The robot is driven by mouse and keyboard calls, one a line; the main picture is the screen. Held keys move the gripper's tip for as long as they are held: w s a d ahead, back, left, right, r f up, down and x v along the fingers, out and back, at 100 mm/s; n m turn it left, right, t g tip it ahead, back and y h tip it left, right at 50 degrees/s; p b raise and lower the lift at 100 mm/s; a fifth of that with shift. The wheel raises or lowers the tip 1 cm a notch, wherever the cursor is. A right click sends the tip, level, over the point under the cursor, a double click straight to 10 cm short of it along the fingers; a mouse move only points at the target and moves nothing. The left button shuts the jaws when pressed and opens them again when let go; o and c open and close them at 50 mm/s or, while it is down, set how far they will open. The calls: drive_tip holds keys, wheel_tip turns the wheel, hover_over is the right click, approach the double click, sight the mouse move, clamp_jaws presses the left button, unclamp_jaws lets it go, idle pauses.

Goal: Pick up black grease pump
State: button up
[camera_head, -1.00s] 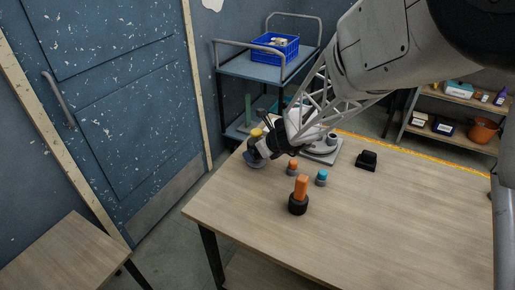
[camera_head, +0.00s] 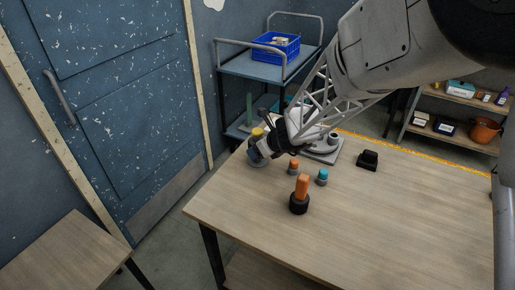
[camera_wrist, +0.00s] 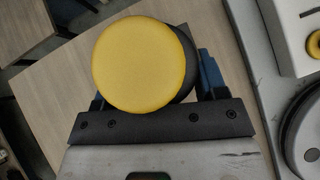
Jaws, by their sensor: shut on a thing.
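My gripper (camera_head: 259,148) is at the far left part of the wooden table, shut on a yellow-topped object (camera_head: 257,133) with a dark body. In the wrist view its round yellow top (camera_wrist: 138,64) fills the space between the fingers, and its dark side shows at the right. Its lower part is mostly hidden by the gripper, so I cannot tell whether it touches the table. I cannot tell for certain which object is the black grease pump. A black block-like object (camera_head: 368,158) stands apart, to the right on the table.
An orange-topped object with a black base (camera_head: 299,202) stands near the table's middle. Small orange-topped (camera_head: 293,168) and blue-topped (camera_head: 321,178) pieces stand close to my gripper. A grey fixture plate (camera_head: 326,153) lies behind them. The table's right and front (camera_head: 400,230) are clear.

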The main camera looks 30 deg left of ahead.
sight(260, 132)
drive_tip(key=shift+r, duration=0.1)
drive_tip(key=shift+r, duration=4.95)
drive_tip(key=o, duration=0.5)
drive_tip(key=c, duration=0.7)
drive_tip(key=shift+w+d+r, duration=0.65)
drive_tip(key=shift+w+r, duration=0.8)
drive_tip(key=shift+w, duration=1.2)
drive_tip(key=shift+w+d+r, duration=0.6)
drive_tip(key=shift+w+r, duration=0.8)
drive_tip(key=shift+w, duration=1.3)
drive_tip(key=shift+w+d+r, duration=0.65)
drive_tip(key=shift+w+r, duration=0.8)
drive_tip(key=shift+w, duration=1.2)
